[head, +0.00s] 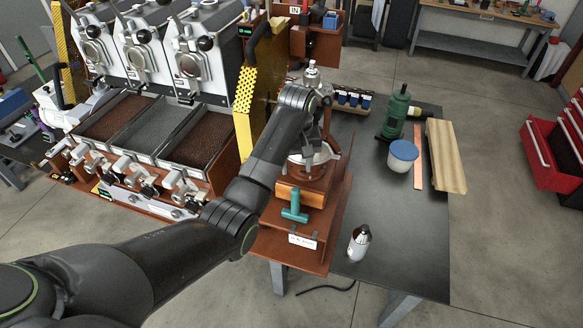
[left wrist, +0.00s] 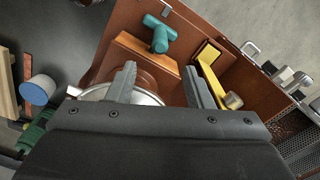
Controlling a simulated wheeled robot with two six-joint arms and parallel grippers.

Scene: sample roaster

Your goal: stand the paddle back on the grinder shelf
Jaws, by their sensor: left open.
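The brown grinder (head: 326,222) stands at the left side of the dark table, with a lower shelf at its front and a white label. A teal T-shaped piece (head: 294,207) stands at that shelf, in front of an orange-brown block; it also shows in the left wrist view (left wrist: 160,34). A yellow bar with a metal knob (left wrist: 210,76) lies to its right there. I cannot tell for sure which piece is the paddle. My left gripper (left wrist: 157,82) is open over the grinder's round top, apart from the teal piece. My right gripper is out of view.
On the table (head: 395,240) are a white-and-black bottle (head: 359,243), a blue-lidded tub (head: 403,156), a green bottle-shaped tool (head: 396,112) and a wooden board (head: 445,155). The roaster with bean trays (head: 160,130) stands left. The table's front right is clear.

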